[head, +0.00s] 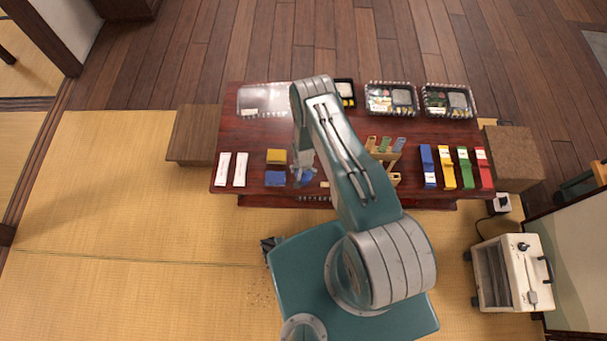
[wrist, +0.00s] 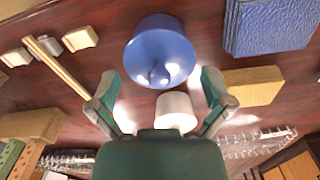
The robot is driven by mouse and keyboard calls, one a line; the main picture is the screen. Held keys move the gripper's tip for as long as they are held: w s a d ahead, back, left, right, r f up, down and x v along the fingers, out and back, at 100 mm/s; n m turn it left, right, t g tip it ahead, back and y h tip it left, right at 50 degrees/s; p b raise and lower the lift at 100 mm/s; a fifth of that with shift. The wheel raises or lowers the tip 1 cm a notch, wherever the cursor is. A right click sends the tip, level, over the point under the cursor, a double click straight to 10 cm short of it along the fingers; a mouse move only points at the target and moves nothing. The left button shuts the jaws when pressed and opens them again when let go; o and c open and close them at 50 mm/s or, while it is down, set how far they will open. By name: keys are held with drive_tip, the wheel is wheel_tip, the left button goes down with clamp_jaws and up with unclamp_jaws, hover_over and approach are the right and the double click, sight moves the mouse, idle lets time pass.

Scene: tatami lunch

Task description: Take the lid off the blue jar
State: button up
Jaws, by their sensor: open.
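The blue jar (wrist: 160,30) stands on the dark red table in the wrist view. Its blue lid, with a round knob (wrist: 159,74) facing my gripper, is on the jar. My gripper (wrist: 160,82) is open and empty, with one finger to each side of the knob and apart from it. In the head view my gripper (head: 303,168) hangs over the near part of the table, and the jar (head: 307,176) is mostly hidden behind it.
A pale cup (wrist: 175,111) stands close to the jar, between the fingers in the picture. A blue cloth stack (wrist: 270,25) and a yellow block (wrist: 252,86) lie to the right. Chopsticks (wrist: 55,67) lie left. Bento boxes (head: 391,98) stand at the back.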

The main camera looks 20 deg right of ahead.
drive_tip(key=shift+f, duration=0.35)
drive_tip(key=c, duration=0.8)
drive_tip(key=shift+o, duration=0.2)
